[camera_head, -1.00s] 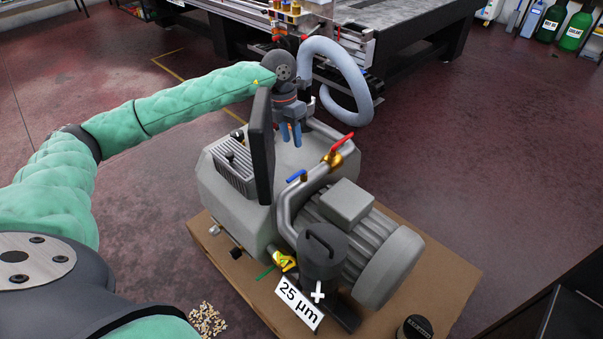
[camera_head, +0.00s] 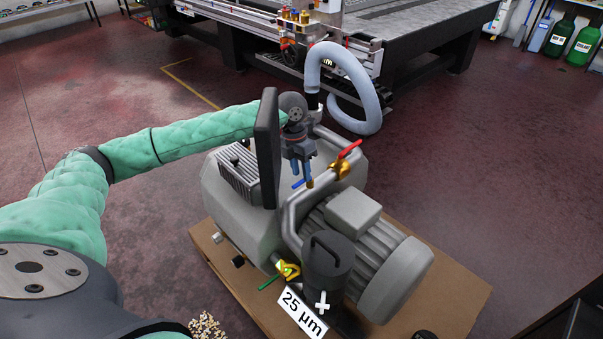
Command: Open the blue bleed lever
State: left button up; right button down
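The blue bleed lever (camera_head: 298,184) is a small handle by a brass fitting (camera_head: 310,183) on the grey pipe of the vacuum pump (camera_head: 240,215). My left gripper (camera_head: 301,172) points down just above the lever. Its two blue fingers show with a narrow gap between them and nothing seen in it. The fingertips look very close to the lever; I cannot tell whether they touch it. My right gripper is not in view.
A red-handled brass valve (camera_head: 342,168) sits just right of the gripper. A dark upright panel (camera_head: 267,150) stands to its left. A black filter canister (camera_head: 327,265) and motor (camera_head: 385,265) are in front. A grey hose (camera_head: 368,95) curves behind.

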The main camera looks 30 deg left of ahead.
pick_arm(q)
jog(key=shift+d+f, duration=0.15)
jog(key=shift+f, duration=0.6)
jog(key=shift+c, duration=0.4)
grip_shut()
jog(key=shift+s, duration=0.1)
